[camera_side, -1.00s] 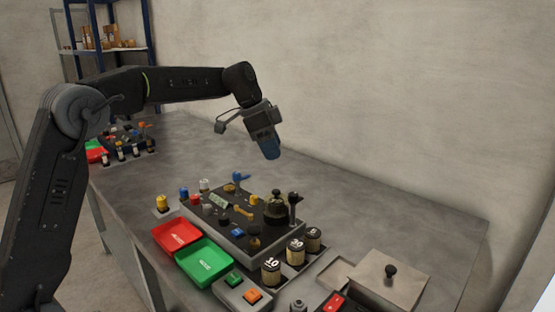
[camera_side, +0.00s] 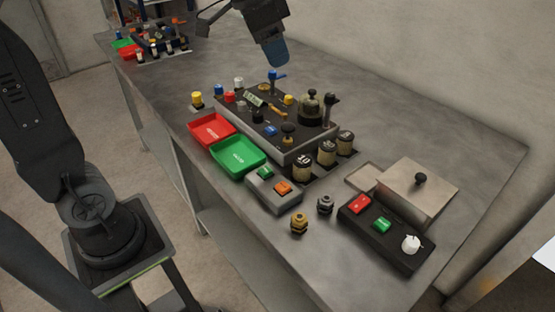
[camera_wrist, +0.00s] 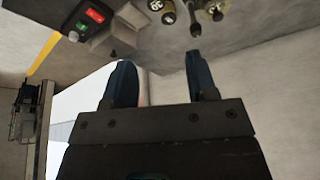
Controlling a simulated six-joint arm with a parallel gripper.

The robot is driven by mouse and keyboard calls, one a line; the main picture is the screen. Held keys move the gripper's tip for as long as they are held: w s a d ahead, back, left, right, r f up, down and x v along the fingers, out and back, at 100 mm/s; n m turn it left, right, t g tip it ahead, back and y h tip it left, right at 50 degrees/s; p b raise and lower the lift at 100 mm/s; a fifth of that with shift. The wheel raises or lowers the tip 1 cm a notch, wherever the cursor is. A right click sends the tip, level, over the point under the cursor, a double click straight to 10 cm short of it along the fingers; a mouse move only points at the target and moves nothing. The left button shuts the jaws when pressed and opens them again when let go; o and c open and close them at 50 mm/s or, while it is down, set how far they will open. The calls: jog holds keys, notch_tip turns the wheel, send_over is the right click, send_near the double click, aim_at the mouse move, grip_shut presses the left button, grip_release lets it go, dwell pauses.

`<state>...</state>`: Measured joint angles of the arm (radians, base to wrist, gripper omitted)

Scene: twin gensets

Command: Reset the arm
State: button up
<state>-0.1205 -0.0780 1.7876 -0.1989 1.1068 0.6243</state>
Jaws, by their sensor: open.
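My gripper (camera_side: 275,52) hangs at the top of the side view, above the table behind the near control panel, touching nothing there. In the wrist view its two blue fingers (camera_wrist: 163,82) stand apart with nothing between them. The grey table (camera_side: 400,130) runs across the side view. The near panel (camera_side: 300,150) carries several knobs, a blue-handled valve (camera_side: 275,78) and a dark domed part (camera_side: 311,108).
A red tray (camera_side: 211,130) and a green tray (camera_side: 238,155) sit at the table's front edge. Numbered cylinders (camera_side: 303,165), a lidded box (camera_side: 417,190) and a button box (camera_side: 385,232) stand to the right. A second panel (camera_side: 160,42) is at the far left. The table's back right is clear.

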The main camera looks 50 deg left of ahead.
jog(key=s+d+f+n, duration=0.1)
jog(key=s+f, duration=0.3)
jog(key=s, duration=0.5)
jog(key=s+f+n+t+y, duration=0.1)
jog(key=s+f+n, duration=0.3)
jog(key=s, duration=0.5)
jog(key=shift+s+d+t+y, duration=0.2)
jog(key=shift+d+t+y, duration=0.1)
jog(key=shift+d, duration=0.05)
